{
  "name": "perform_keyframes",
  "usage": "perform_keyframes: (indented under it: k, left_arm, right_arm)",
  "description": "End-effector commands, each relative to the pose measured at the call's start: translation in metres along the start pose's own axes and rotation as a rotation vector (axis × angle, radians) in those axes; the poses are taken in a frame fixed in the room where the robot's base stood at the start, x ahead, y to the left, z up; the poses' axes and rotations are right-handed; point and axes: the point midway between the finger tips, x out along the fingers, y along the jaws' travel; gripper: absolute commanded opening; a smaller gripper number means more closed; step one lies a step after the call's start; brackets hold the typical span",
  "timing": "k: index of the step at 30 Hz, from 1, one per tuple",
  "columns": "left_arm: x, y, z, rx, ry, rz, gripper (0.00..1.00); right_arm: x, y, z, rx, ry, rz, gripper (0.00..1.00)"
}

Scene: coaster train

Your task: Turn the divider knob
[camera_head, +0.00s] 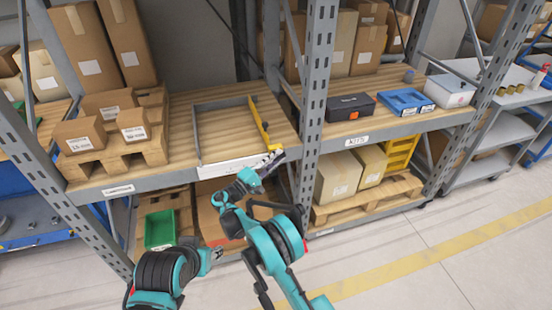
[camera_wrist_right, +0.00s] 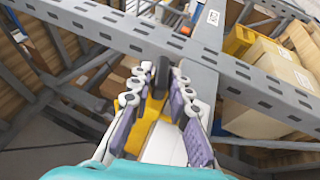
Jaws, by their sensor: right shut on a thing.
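The yellow divider (camera_head: 259,124) stands upright along the right side of a light open-topped tray (camera_head: 228,166) on the wooden shelf. My right gripper (camera_head: 275,157) is at the divider's near end, at the shelf's front edge. In the right wrist view the gripper (camera_wrist_right: 161,88) is shut on the dark divider knob (camera_wrist_right: 162,68), with a finger on each side. The yellow divider (camera_wrist_right: 152,130) also shows between the fingers there. In the head view the gripper hides most of the knob. My left gripper (camera_head: 217,254) is low in front of the shelf, small and indistinct.
A grey rack post (camera_head: 312,100) rises close to the right of my right gripper. Cartons (camera_head: 80,134) sit on a pallet left of the tray. A black box (camera_head: 350,107) and blue tray (camera_head: 405,101) are in the right bay. A green bin (camera_head: 160,230) is below.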

Motion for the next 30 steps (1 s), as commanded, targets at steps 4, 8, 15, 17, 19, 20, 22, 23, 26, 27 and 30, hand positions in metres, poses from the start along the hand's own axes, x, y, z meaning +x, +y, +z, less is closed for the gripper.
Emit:
perform_keyframes:
  k: [4, 8, 15, 17, 19, 20, 22, 23, 26, 27, 30]
  left_arm:
    - [0.0001, 0.0000, 0.0001, 0.000, 0.000, 0.000, 0.40]
    - [0.0001, 0.0000, 0.0001, 0.000, 0.000, 0.000, 0.40]
    - [0.0001, 0.0000, 0.0001, 0.000, 0.000, 0.000, 0.40]
    - [0.0001, 0.0000, 0.0001, 0.000, 0.000, 0.000, 0.40]
    - [0.0001, 0.0000, 0.0001, 0.000, 0.000, 0.000, 0.40]
    - [0.0001, 0.0000, 0.0001, 0.000, 0.000, 0.000, 0.40]
    - [0.0001, 0.0000, 0.0001, 0.000, 0.000, 0.000, 0.40]
    - [0.0001, 0.0000, 0.0001, 0.000, 0.000, 0.000, 0.40]
    - [0.0001, 0.0000, 0.0001, 0.000, 0.000, 0.000, 0.40]
    - [0.0001, 0.0000, 0.0001, 0.000, 0.000, 0.000, 0.40]
    - [0.0001, 0.0000, 0.0001, 0.000, 0.000, 0.000, 0.40]
  right_arm:
    - [0.0003, -0.0017, 0.0002, -0.016, -0.001, 0.036, 0.00]
    - [0.0005, -0.0015, 0.0003, -0.023, -0.001, 0.054, 0.00]
    - [0.0007, -0.0016, 0.0002, -0.025, -0.001, 0.060, 0.00]
    - [0.0007, -0.0016, 0.0002, -0.025, 0.000, 0.060, 0.00]
    - [0.0007, -0.0016, 0.0002, -0.025, 0.000, 0.060, 0.00]
    - [0.0007, -0.0015, 0.0002, -0.025, 0.000, 0.060, 0.00]
    - [0.0007, -0.0015, 0.0002, -0.025, 0.000, 0.060, 0.28]
    - [0.0007, -0.0015, 0.0002, -0.025, 0.000, 0.060, 0.33]
    - [0.0007, -0.0014, 0.0002, -0.025, 0.000, 0.060, 0.33]
    - [0.0006, -0.0013, 0.0002, -0.025, 0.000, 0.060, 0.33]
    - [0.0006, -0.0012, 0.0001, -0.025, 0.000, 0.060, 0.33]
